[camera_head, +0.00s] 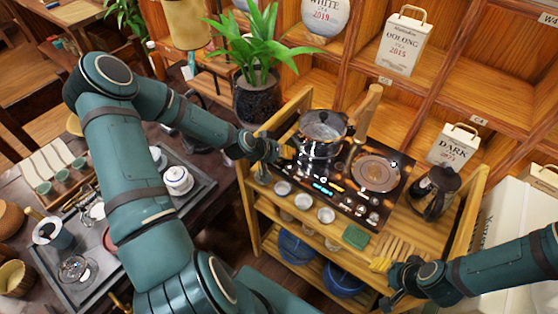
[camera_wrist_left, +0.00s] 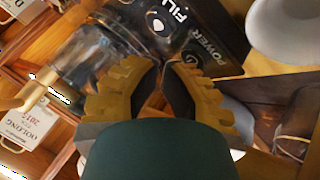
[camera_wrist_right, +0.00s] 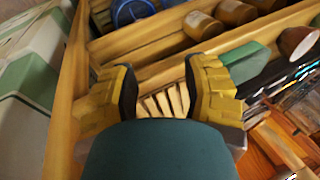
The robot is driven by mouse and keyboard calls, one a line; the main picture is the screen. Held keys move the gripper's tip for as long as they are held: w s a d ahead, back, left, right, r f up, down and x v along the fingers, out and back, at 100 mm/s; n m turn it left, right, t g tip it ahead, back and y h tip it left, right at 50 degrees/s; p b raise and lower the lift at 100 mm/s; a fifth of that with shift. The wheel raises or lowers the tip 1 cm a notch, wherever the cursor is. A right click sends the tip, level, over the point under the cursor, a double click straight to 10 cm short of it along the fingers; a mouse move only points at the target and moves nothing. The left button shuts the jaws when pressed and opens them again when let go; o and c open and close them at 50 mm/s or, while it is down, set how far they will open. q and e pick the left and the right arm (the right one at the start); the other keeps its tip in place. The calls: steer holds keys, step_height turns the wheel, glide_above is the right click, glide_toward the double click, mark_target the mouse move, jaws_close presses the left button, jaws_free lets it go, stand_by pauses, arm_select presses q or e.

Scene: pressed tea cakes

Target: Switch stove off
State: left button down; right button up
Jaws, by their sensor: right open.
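The stove (camera_head: 335,210) is a black glossy panel on the wooden cart, with small cyan and orange lights on its front left part. In the left wrist view its black surface (camera_wrist_left: 195,25) shows the labels "FILL" and "POWER". A glass kettle (camera_head: 322,135) stands on its left side, and a round plate (camera_head: 377,172) is on its right. My left gripper (camera_head: 275,150) is beside the kettle at the stove's left edge. In the left wrist view its fingertips (camera_wrist_left: 161,66) are close together, just below "POWER", with nothing held; contact cannot be told. My right gripper (camera_wrist_right: 158,72) is open and empty near the cart's front right.
Small cups (camera_head: 304,201) and a green block (camera_head: 356,236) lie along the cart's front. Wooden utensils (camera_head: 398,250) lie near my right gripper, and a French press (camera_head: 432,192) stands right of the stove. A potted plant (camera_head: 255,95) stands behind my left gripper.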

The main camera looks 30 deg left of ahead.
mark_target(283, 161)
arm_select(q)
steer(key=shift+f, duration=0.3)
stand_by(0.4)
steer(key=shift+r, duration=0.75)
steer(key=shift+r+p, duration=1.95)
steer(key=shift+r, duration=0.55)
